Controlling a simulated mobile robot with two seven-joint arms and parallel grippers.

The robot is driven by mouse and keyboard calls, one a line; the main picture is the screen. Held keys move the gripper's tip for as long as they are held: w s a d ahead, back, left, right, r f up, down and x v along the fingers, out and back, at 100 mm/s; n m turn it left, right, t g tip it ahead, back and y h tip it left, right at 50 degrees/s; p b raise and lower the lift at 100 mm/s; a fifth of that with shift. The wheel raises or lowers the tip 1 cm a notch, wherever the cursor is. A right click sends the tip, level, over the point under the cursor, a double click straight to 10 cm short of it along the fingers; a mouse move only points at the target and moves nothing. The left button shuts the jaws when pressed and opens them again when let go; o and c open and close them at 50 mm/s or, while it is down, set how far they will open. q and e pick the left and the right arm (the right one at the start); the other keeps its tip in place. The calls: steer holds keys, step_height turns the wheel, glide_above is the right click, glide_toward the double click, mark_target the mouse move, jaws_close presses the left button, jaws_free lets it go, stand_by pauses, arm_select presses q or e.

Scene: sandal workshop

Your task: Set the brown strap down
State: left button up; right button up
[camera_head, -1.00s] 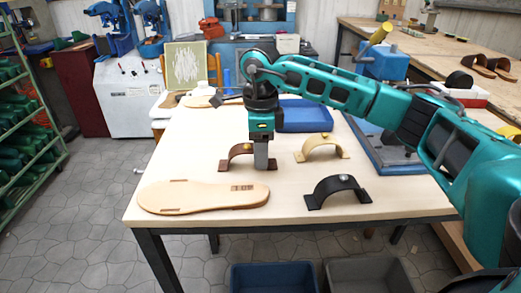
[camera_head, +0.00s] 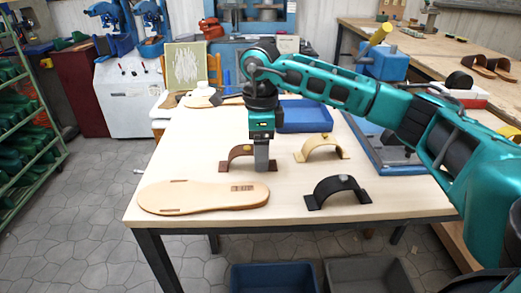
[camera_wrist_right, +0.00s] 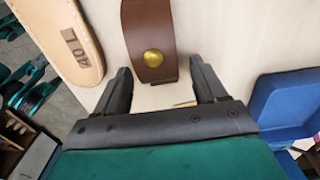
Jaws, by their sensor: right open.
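The brown strap (camera_head: 238,153) stands as an arch on the pale table, behind the tan sandal sole (camera_head: 205,196). It has a brass-coloured stud, clear in the right wrist view on the strap (camera_wrist_right: 150,35). My right gripper (camera_head: 262,166) points down at the strap's right part, its fingers low near the tabletop and hiding part of it. In the wrist view, my right gripper (camera_wrist_right: 159,75) is open, with one finger on each side of the strap's near end and visible gaps between. My left gripper is not in view.
A cream strap (camera_head: 322,147) and a black strap (camera_head: 338,190) stand to the right on the table (camera_head: 285,208). A blue tray (camera_head: 305,116) lies behind my gripper. Bins (camera_head: 272,277) stand below the front edge. Bare tabletop lies between the sole and the black strap.

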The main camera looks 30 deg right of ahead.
step_height(320, 180, up, 12)
stand_by(0.3)
steer(key=shift+f, duration=0.15)
stand_by(0.4)
